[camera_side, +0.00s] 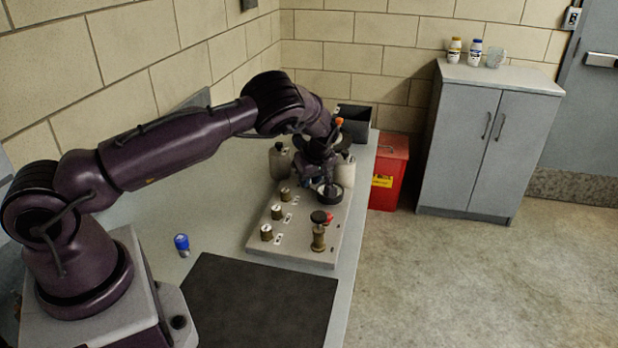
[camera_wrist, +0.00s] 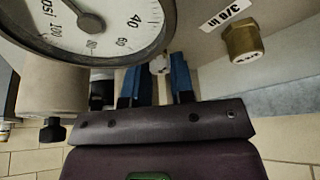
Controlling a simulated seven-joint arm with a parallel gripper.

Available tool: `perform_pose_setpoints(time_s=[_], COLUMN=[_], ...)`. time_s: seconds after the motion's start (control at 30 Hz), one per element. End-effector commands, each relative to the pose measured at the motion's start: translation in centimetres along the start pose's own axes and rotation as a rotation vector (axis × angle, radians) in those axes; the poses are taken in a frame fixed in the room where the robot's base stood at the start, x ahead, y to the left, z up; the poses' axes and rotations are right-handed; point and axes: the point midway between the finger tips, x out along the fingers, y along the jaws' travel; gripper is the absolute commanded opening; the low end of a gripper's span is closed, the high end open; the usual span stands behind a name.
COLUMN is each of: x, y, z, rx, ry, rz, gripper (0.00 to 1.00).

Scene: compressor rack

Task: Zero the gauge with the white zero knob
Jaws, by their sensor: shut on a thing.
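The gauge (camera_wrist: 85,25) fills the upper left of the wrist view, with a white dial marked psi and a metal rim. Its dark needle shows only in part near the picture's top edge, close to the 100 mark. The white zero knob (camera_wrist: 158,65) is beside the gauge rim. My gripper (camera_wrist: 157,75) has its blue fingers on either side of the knob and is shut on it. In the side view my gripper (camera_side: 316,178) is low over the far part of the grey panel (camera_side: 300,240), and I cannot make out the knob there.
Brass fittings (camera_side: 277,212) stand along the panel's left side; one, labelled 3/8 in, shows in the wrist view (camera_wrist: 243,42). A brass valve (camera_side: 318,238) stands at the panel's near right. A blue-capped item (camera_side: 182,243) and dark mat (camera_side: 255,305) lie nearer.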

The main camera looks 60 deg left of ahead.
Motion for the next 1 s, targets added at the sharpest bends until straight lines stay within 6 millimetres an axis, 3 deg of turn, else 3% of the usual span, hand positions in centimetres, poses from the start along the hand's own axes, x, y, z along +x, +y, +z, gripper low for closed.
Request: perform_pose_setpoints(time_s=[0.27, 0.3, 0.33, 0.67, 0.77, 1.0], x=[0.1, 0.1, 0.1, -0.4, -1.6, -6.9], y=[0.0, 0.0, 0.0, 0.0, 0.1, 0.1], z=[0.1, 0.1, 0.1, 0.1, 0.0, 0.1], rx=[0.0, 0.0, 0.0, 0.001, 0.002, 0.002], ry=[-0.002, -0.002, -0.002, -0.001, 0.0, -0.002], rz=[0.0, 0.0, 0.0, 0.002, 0.004, 0.006], gripper=[0.0, 0.32, 0.34, 0.34, 0.34, 0.34])
